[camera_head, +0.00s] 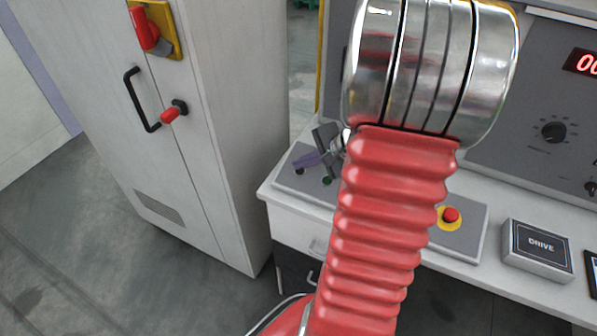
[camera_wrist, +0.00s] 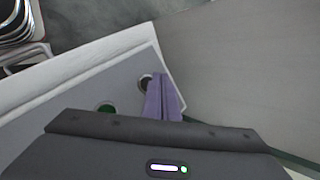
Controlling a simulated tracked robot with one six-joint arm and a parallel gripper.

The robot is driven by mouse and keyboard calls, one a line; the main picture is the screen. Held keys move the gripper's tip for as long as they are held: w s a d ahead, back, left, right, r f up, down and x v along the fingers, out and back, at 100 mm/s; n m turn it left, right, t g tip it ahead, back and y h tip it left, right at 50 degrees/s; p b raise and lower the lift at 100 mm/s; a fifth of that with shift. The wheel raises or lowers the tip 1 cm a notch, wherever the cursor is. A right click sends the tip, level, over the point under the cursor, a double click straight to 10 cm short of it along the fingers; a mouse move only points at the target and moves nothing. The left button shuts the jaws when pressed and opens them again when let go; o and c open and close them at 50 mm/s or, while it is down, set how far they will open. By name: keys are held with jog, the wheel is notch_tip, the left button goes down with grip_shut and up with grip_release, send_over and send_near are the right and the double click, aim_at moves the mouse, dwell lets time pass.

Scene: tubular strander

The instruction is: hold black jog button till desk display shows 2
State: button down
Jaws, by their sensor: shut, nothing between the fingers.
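The black jog button (camera_head: 299,171) sits at the left end of the grey control panel on the desk. In the wrist view the black button (camera_wrist: 144,82) shows a pale ring and is partly covered by my fingers. My gripper (camera_head: 295,163) has purple fingers, shut and empty. Its tips are at or just over the black button, and in the wrist view the gripper (camera_wrist: 158,76) overlaps its right side. I cannot tell whether the tips touch or press it.
A green button (camera_head: 327,181) is beside the black one. A red stop button (camera_head: 450,215) on yellow is at the panel's right end. A DRIVE box (camera_head: 538,248) stands right of the panel. A tall grey cabinet (camera_head: 222,120) stands close left of the desk.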

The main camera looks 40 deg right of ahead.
jog(key=shift+r, duration=0.1)
jog(key=r, duration=0.1)
jog(key=a+r, duration=0.1)
jog(key=r, duration=0.2)
jog(key=shift+s+a+r, duration=0.15)
jog(key=shift+s+r, duration=0.1)
jog(key=shift+r, duration=0.05)
dwell(3.5)
jog(key=a+r+n+g, duration=0.2)
jog(key=a+n, duration=0.2)
jog(key=a, duration=0.4)
jog(key=a+r+n+g, duration=0.1)
jog(key=a+r+n, duration=0.25)
jog(key=a, duration=0.45)
jog(key=s+a+r+n+h, duration=0.2)
jog(key=s+a+r+n, duration=0.2)
jog(key=s+a+n, duration=0.5)
jog(key=shift+a+r+n, duration=0.35)
jog(key=shift+a+n, duration=1.1)
jog(key=shift+a, duration=0.15)
